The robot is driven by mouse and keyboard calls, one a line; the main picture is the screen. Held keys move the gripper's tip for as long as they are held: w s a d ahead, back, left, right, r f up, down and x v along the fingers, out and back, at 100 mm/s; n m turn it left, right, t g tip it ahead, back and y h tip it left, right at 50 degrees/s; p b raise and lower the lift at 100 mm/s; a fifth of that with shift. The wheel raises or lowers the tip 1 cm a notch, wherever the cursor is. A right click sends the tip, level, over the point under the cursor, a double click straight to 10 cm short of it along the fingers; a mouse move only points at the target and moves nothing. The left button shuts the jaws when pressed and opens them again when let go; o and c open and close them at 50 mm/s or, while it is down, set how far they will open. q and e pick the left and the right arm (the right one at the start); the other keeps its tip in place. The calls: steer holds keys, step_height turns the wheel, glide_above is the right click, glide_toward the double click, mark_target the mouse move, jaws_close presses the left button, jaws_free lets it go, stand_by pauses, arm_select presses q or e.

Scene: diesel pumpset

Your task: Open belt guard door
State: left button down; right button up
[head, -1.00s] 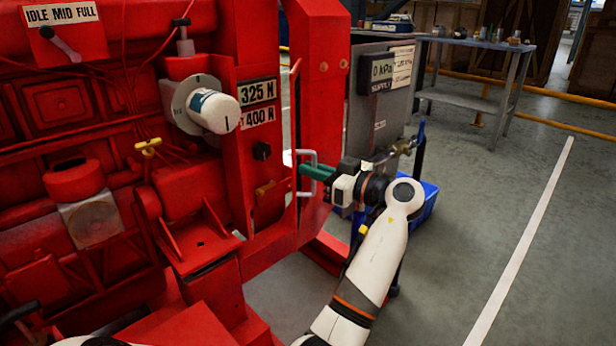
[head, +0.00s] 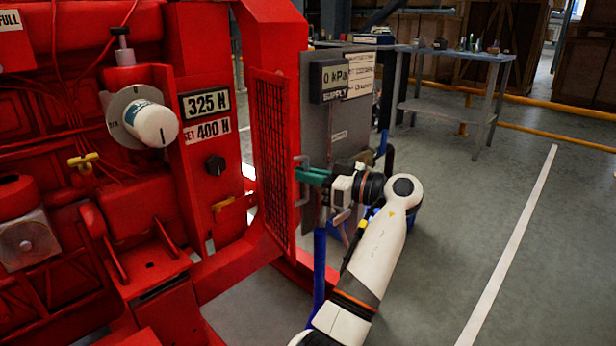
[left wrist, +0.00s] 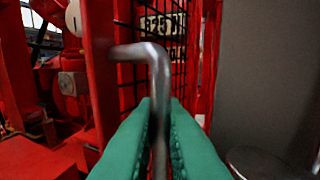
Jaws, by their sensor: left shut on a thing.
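The belt guard door (head: 272,150) is a red framed mesh panel on the red pumpset. It stands ajar, swung out at an angle from the machine, with its mesh face showing. Its grey bar handle (head: 303,205) is on the door's right edge, and it also shows close up in the left wrist view (left wrist: 158,65). My left gripper (head: 304,176) is shut on this handle, its green fingers (left wrist: 160,110) on both sides of the bar. The fingers hide part of the handle. My right gripper is not in view.
A grey supply cabinet (head: 340,125) with a 0 kPa display stands just behind the door. A blue post (head: 320,262) is below the handle. A metal workbench (head: 450,100) stands at the back. The floor (head: 450,240) at right is clear.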

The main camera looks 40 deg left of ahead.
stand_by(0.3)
arm_select(q)
steer(key=c, duration=1.9)
jaws_free()
steer(key=shift+a, duration=0.1)
steer(key=p+v, duration=0.2)
steer(key=v, duration=1)
